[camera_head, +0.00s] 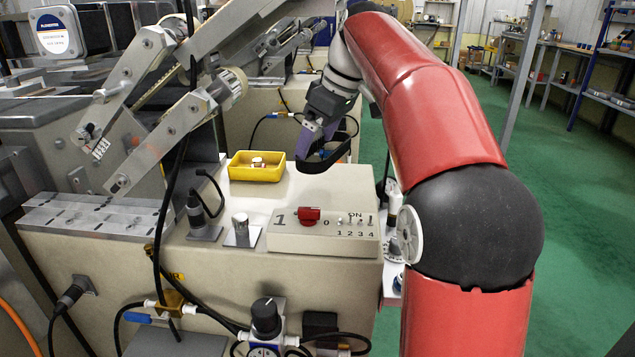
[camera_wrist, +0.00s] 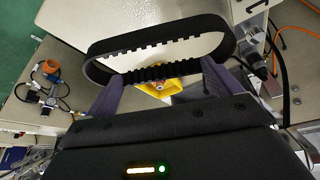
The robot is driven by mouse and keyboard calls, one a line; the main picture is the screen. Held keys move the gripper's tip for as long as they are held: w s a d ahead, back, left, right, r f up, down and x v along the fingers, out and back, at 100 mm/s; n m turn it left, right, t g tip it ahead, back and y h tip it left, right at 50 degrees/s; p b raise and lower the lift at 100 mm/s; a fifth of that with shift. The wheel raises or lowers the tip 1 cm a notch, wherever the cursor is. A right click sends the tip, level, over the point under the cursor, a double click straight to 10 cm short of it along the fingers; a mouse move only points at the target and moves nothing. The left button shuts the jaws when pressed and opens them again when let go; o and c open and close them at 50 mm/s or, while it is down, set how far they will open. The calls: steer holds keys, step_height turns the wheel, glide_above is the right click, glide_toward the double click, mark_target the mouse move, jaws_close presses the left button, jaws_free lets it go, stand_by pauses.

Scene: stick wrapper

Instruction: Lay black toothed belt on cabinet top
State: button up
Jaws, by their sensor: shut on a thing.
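The black toothed belt (camera_wrist: 155,30) is a closed loop with teeth on its inner side. In the wrist view it is between the purple fingers of my gripper (camera_wrist: 160,95), which are shut on it. In the head view the belt (camera_head: 325,161) hangs from my gripper (camera_head: 318,135) above the back right of the cabinet top (camera_head: 330,195). I cannot tell whether its lower edge touches the surface. The cabinet top is cream-coloured.
A yellow tray (camera_head: 257,173) with small parts stands left of the belt. A control box (camera_head: 325,232) with a red switch sits at the front of the top. Metal linkage arms (camera_head: 180,115) and a black cable (camera_head: 172,200) are at the left. Some bare surface lies between tray and control box.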

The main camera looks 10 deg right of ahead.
mark_target(312, 196)
step_height(312, 196, down, 10)
steer(key=shift+r+b, duration=0.2)
steer(key=shift+b, duration=0.75)
steer(key=o, duration=0.7)
steer(key=p+v, duration=0.2)
steer(key=v, duration=1)
steer(key=shift+s, duration=0.15)
